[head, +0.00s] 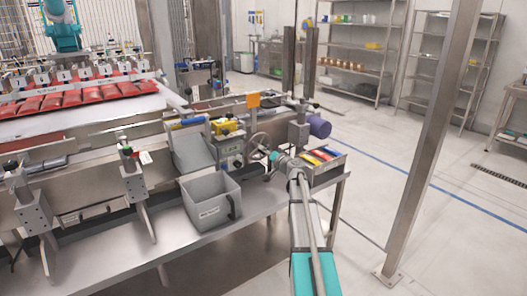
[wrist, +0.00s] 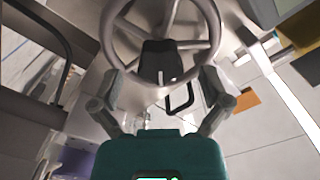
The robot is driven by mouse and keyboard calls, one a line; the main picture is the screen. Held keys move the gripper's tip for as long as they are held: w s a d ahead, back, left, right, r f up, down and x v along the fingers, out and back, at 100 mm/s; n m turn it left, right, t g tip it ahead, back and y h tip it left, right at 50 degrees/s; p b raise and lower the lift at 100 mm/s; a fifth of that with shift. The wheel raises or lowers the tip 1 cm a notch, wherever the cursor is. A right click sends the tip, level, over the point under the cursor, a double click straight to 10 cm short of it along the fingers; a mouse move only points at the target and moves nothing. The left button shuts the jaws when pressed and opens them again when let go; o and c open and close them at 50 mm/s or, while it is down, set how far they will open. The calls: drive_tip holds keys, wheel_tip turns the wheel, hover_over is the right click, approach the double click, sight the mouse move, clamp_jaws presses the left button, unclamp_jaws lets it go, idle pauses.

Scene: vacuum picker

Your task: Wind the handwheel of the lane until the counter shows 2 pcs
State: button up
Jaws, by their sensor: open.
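The grey handwheel (head: 260,141) stands upright beside the lane in the head view. In the wrist view the spoked handwheel (wrist: 214,30) fills the top middle, with a dark block in front of or behind its lower part; I cannot tell which. My gripper (head: 274,158) is close to the wheel's right side in the head view. In the wrist view my gripper (wrist: 160,80) has its fingers spread wide near the lower rim, with nothing clearly held. A control box (head: 232,155) left of the wheel may carry the counter; its reading is too small to tell.
A tray of coloured items (head: 322,157) sits right of my gripper.

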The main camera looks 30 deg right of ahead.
drive_tip(key=shift+w+a, duration=0.15)
drive_tip(key=shift+w, duration=1)
drive_tip(key=c, duration=1.1)
drive_tip(key=shift+c, duration=0.2)
drive_tip(key=shift+m, duration=0.4)
drive_tip(key=m, duration=0.4)
drive_tip(key=shift+m, duration=2.2)
